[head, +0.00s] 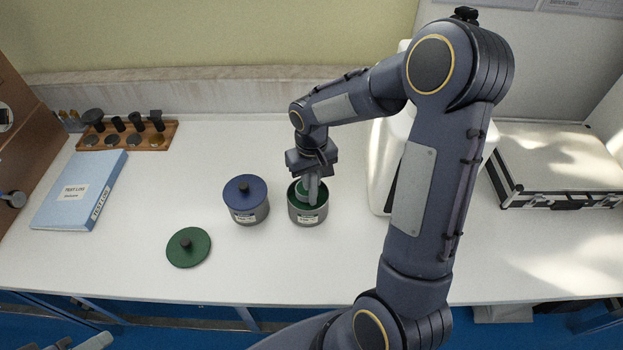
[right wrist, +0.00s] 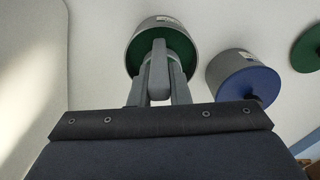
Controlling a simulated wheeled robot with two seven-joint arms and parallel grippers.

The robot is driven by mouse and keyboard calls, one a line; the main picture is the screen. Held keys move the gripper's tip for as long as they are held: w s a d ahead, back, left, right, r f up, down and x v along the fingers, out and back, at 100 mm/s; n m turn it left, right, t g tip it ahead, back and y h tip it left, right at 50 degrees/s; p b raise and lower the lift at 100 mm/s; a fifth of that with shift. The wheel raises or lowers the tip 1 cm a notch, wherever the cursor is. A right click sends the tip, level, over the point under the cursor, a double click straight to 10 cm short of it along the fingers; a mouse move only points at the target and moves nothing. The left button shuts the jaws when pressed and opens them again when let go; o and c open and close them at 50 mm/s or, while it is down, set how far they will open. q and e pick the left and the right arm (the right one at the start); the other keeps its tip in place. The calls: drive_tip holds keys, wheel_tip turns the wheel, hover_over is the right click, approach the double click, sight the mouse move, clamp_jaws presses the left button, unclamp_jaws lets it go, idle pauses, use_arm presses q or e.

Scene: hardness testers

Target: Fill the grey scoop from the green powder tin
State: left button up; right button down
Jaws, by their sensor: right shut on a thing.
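The green powder tin (head: 307,215) is a grey open tin with green inside, standing near the middle of the bench. It also shows in the right wrist view (right wrist: 186,45). My right gripper (head: 313,178) points down over its mouth and is shut on the grey scoop (right wrist: 159,68). The scoop reaches down into the tin's mouth. Its bowl is mostly hidden, so I cannot tell how much powder it holds. The tin's green lid (head: 188,247) lies on the bench to the left. A grey part of my left arm shows at the bottom left edge; its jaws are unclear.
A grey tin with a blue lid (head: 245,205) stands close left of the green tin. Further left are a blue test log binder (head: 80,190) and a wooden rack (head: 125,137). A white machine stands behind my right arm, with a silver case (head: 555,165) to its right.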

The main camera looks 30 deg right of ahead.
drive_tip(key=shift+r+p, duration=1.75)
drive_tip(key=shift+r, duration=0.95)
drive_tip(key=shift+s, duration=0.15)
